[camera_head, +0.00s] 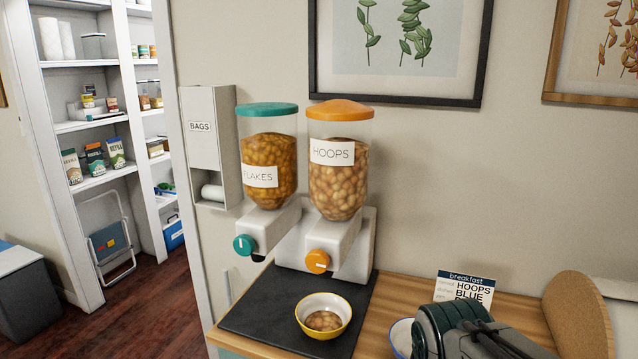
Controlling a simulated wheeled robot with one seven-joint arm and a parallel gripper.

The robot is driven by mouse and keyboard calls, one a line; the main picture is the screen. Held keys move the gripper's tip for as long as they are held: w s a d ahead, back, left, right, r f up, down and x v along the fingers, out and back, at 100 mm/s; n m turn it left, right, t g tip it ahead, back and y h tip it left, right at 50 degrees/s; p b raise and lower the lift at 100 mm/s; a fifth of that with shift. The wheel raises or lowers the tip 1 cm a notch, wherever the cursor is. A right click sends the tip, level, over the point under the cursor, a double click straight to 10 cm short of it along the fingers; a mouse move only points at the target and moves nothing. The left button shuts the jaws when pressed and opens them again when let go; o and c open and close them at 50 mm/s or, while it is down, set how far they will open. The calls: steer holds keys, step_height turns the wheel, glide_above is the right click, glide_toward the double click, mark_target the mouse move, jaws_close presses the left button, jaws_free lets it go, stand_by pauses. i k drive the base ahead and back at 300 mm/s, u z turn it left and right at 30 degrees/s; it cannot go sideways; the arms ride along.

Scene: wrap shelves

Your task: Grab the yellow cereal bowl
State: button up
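The yellow cereal bowl (323,315) is white inside with a yellow outside and rim. It stands upright on a dark mat (262,318), in front of the dispenser labelled HOOPS (338,170), with brown cereal in its bottom. My gripper (432,335) is at the lower right, dark green and black, apart from the yellow bowl and to its right. Its fingers are not clearly visible, so I cannot tell whether it is open or shut.
Another bowl (401,337), whitish with a bluish rim, is partly hidden beside my gripper. A breakfast card (468,287) and a round cork board (580,325) stand behind on the wooden counter (394,288). The FLAKES dispenser (267,170) is at the left.

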mark_target(323, 316)
steer(key=z, duration=0.25)
steer(key=k, duration=0.4)
steer(key=u, duration=1.1)
steer(key=i, duration=0.9)
steer(key=z, duration=0.35)
